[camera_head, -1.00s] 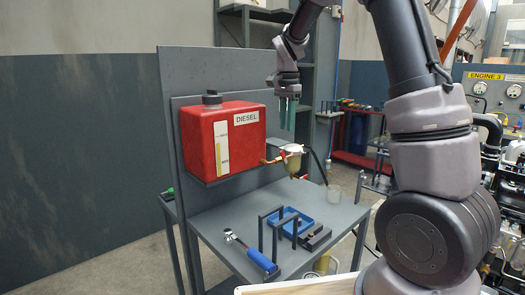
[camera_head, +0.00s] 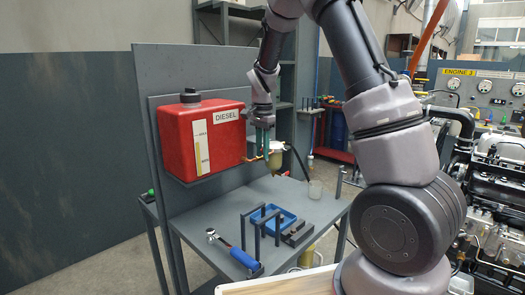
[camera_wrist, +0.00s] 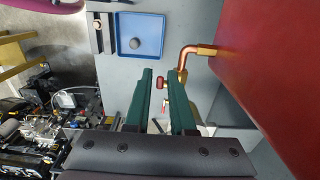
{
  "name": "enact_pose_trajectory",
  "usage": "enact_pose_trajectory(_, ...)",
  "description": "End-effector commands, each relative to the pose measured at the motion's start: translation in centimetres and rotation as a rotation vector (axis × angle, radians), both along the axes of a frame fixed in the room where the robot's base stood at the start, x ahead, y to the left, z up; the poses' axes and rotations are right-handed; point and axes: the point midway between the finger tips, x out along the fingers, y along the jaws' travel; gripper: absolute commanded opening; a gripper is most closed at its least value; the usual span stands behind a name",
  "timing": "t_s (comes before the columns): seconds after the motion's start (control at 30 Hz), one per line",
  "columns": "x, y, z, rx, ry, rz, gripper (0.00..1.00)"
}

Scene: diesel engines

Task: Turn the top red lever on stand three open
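A red diesel tank (camera_head: 200,140) is mounted on the grey stand. A copper and brass pipe (camera_wrist: 187,60) comes out of its side. My gripper (camera_head: 263,153) points down in front of the pipe and the filter bowl (camera_head: 277,158). In the wrist view, my two green fingers (camera_wrist: 160,74) are spread apart. A small red lever end (camera_wrist: 160,83) shows in the gap between them, with no clear contact. A second small red piece (camera_wrist: 165,103) shows lower in the same gap. The levers are hidden behind my fingers in the head view.
An engine with an "ENGINE 3" panel (camera_head: 461,72) stands at the right. The grey back panel stands close behind the tank.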

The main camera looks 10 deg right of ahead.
Motion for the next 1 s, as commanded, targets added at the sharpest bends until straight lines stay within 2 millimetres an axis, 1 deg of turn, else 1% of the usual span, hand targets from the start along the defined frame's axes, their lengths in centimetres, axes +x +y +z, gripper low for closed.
enact_pose_trajectory(0.17,0.0,0.0,0.0,0.0,0.0,0.0,0.23)
enact_pose_trajectory(0.2,0.0,0.0,0.0,0.0,0.0,0.0,0.15)
enact_pose_trajectory(0.23,0.0,0.0,0.0,0.0,0.0,0.0,0.03)
enact_pose_trajectory(0.27,0.0,0.0,0.0,0.0,0.0,0.0,0.0)
enact_pose_trajectory(0.67,-0.1,0.3,-0.1,-0.029,-0.02,0.004,0.0)
enact_pose_trajectory(0.87,-0.4,0.7,-0.3,-0.116,-0.078,0.009,0.0)
enact_pose_trajectory(1.0,-0.7,1.2,-0.7,-0.211,-0.141,0.011,0.0)
